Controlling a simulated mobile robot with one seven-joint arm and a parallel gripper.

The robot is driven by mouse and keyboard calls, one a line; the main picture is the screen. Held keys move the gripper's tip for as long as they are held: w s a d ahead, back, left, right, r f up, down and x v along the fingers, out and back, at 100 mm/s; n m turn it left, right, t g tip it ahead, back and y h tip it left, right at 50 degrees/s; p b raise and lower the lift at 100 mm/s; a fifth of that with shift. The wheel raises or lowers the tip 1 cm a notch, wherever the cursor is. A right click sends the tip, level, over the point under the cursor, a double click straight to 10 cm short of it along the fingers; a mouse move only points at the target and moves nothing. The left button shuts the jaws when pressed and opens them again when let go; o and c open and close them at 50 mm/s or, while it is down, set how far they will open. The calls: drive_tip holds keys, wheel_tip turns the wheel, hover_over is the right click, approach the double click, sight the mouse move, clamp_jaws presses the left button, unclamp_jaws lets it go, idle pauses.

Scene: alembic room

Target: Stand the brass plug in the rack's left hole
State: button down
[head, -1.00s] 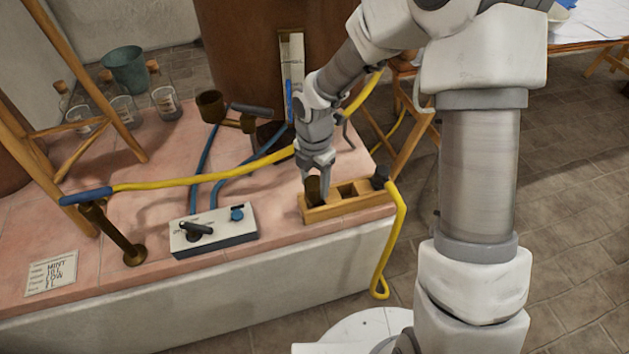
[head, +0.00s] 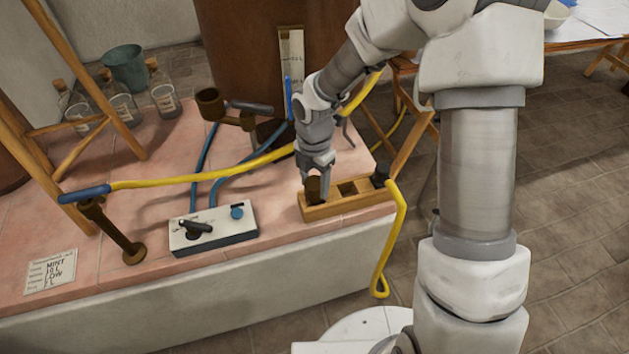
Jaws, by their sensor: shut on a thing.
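The wooden rack (head: 338,207) lies near the front right edge of the pink tiled bench. A brown brass plug (head: 313,188) stands upright at the rack's left hole, its lower end hidden by the rack's front wall. My gripper (head: 315,178) points down over the rack's left end and is shut on the plug's upper part. Whether the plug rests on the hole's bottom cannot be seen. A square hole shows open in the middle of the rack, and a dark plug-like end of the yellow hose (head: 381,177) is at its right end.
A control box (head: 213,229) with a black lever and blue knob sits left of the rack. A yellow hose (head: 215,177) crosses behind it.

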sight(315, 183)
drive_tip(key=shift+f, duration=1)
idle(2.2)
drive_tip(key=shift+c, duration=0.5)
unclamp_jaws()
drive_tip(key=shift+r, duration=0.15)
drive_tip(key=shift+r+p, duration=3.4)
drive_tip(key=shift+p, duration=0.05)
